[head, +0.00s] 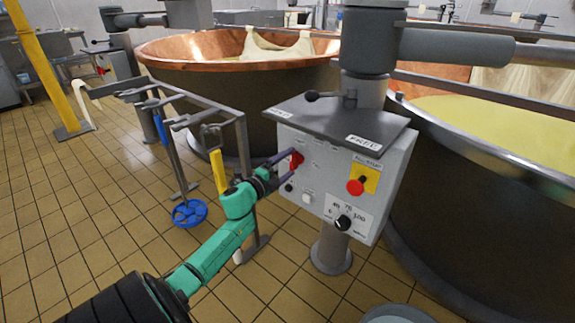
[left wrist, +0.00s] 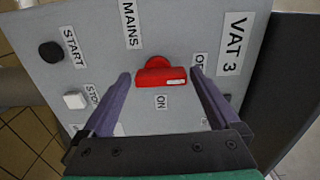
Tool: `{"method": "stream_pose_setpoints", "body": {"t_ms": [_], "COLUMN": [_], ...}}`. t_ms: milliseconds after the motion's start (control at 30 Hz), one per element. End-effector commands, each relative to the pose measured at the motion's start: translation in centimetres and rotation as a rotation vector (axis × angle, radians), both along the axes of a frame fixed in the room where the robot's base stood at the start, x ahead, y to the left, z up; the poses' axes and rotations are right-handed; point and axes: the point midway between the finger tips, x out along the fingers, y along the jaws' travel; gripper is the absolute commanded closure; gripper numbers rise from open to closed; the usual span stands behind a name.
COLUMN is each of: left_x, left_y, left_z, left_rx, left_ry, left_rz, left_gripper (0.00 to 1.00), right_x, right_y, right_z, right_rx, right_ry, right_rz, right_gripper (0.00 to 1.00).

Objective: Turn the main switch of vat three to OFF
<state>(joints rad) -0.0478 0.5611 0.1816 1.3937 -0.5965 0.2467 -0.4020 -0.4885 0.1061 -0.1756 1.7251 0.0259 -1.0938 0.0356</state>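The main switch (head: 297,160) is a red handle on the upper left of the grey control box (head: 322,167). In the left wrist view the red handle (left wrist: 160,76) sits under a MAINS label, near a VAT 3 label (left wrist: 232,43). An ON label (left wrist: 161,102) lies just below the handle there. My right gripper is not in view.
The box also bears a black START button (left wrist: 51,52), a white stop button (left wrist: 75,100), a red emergency knob (head: 355,187) and a black dial (head: 343,223). A grey lid (head: 340,122) overhangs its top. A rack with hanging tools (head: 180,118) stands left of my arm.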

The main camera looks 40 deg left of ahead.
Motion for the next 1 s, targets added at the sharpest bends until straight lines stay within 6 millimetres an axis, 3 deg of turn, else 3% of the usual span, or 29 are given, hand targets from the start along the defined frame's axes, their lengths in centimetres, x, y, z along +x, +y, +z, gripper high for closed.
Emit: {"method": "stream_pose_setpoints", "body": {"t_ms": [367, 467, 800, 1000], "left_x": [-0.9, -2.5, -12.0, -14.5], "left_y": [-0.1, -0.1, -0.3, -0.3], "left_z": [0.0, 0.0, 0.0, 0.0], "left_rx": [0.002, 0.003, 0.000, 0.002], "left_ry": [0.002, 0.003, 0.003, 0.001], "left_rz": [-0.001, -0.001, 0.002, 0.001], "left_gripper": [0.00, 0.00, 0.00, 0.00], "right_x": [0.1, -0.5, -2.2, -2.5], "right_y": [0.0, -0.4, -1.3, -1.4], "right_z": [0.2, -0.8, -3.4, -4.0], "right_rx": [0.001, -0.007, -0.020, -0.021], "right_ry": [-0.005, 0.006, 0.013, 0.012], "right_rz": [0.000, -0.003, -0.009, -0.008], "right_gripper": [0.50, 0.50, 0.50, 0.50]}}
